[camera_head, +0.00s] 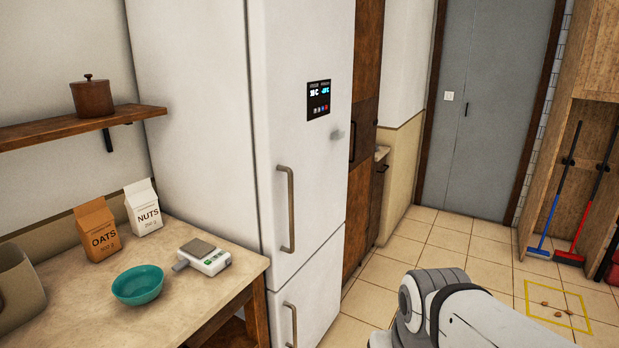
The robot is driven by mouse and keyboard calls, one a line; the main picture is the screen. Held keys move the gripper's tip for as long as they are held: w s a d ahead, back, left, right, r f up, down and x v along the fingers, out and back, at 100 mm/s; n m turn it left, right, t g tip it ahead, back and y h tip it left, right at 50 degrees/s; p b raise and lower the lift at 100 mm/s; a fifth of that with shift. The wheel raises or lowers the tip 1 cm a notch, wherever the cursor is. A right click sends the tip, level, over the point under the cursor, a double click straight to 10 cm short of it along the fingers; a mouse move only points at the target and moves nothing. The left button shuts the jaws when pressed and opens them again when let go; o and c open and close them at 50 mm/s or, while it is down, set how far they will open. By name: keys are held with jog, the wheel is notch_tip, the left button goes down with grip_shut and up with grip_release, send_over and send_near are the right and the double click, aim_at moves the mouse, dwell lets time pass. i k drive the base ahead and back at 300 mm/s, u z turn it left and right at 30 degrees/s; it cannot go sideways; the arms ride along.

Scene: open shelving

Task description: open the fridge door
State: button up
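The tall white fridge (200,115) stands in the middle of the camera_head view, behind the right end of the counter. Its upper door (310,170) looks shut and has a long vertical brown-grey handle (287,210) near its left edge. A small dark display panel (319,100) sits higher on this door. A lower door (318,290) with its own vertical handle (291,325) also looks shut and is cut off at the bottom. White links of my arm show at the lower right, apart from the fridge in the picture. My gripper is not in view.
The counter (200,300) holds a teal bowl (138,286), a scale (205,257), an oats carton (98,230) and a nuts carton (144,206). Tall wooden cabinets (366,60) adjoin the fridge's right side. Tiled floor (425,240) is open at right; brooms (554,200) stand farther back.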

aim_at(300, 59)
jog(key=z, duration=0.15)
jog(key=i, duration=1.1)
jog(key=z, duration=0.25)
